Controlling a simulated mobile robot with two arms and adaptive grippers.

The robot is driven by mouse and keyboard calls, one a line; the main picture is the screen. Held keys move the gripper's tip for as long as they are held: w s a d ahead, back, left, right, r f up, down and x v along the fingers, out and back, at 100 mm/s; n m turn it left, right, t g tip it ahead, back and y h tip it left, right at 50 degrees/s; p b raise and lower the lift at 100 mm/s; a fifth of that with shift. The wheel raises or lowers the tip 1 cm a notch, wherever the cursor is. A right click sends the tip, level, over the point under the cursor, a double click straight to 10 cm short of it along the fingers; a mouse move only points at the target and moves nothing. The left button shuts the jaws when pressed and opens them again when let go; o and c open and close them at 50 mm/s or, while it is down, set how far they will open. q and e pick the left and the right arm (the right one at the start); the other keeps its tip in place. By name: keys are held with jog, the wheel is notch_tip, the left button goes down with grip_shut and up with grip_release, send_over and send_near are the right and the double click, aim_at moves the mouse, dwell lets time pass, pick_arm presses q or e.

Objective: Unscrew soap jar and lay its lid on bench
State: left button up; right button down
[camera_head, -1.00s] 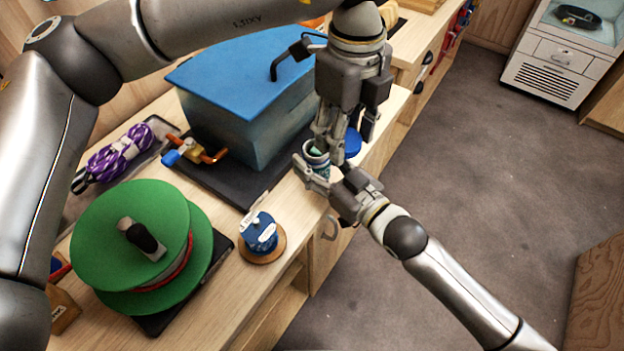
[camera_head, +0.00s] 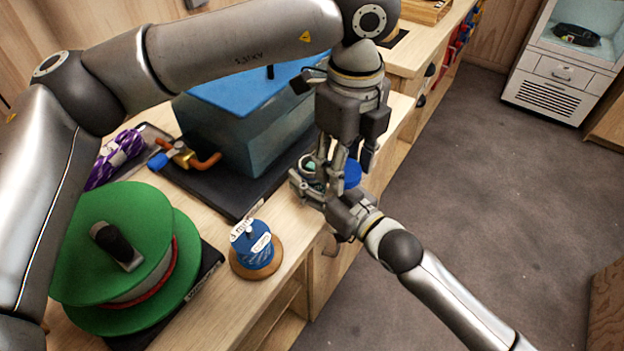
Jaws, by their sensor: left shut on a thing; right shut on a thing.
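The soap jar (camera_head: 309,163) is at the bench's front edge, near the middle of the head view. Its top is open and a teal content shows inside. My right gripper (camera_head: 313,183), reaching in from the lower right, is shut around the jar; its fingers hide much of it. The blue lid (camera_head: 352,175) is off the jar, just to its right. My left gripper (camera_head: 350,163) points down from above and is shut on the lid. Its fingers partly cover the lid, so I cannot tell whether the lid touches the bench.
A blue-lidded tub (camera_head: 235,120) stands on a dark mat behind the jar. A blue spool (camera_head: 256,252) on a round wooden base and a large green reel (camera_head: 115,245) are to the left. A little bare bench (camera_head: 290,212) lies between jar and spool.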

jog(key=shift+r, duration=0.1)
jog(key=shift+f, duration=0.2)
jog(key=c, duration=0.6)
grip_release()
jog(key=shift+r, duration=0.25)
jog(key=b+v, duration=0.1)
jog(key=v, duration=1.1)
jog(key=shift+f, duration=0.1)
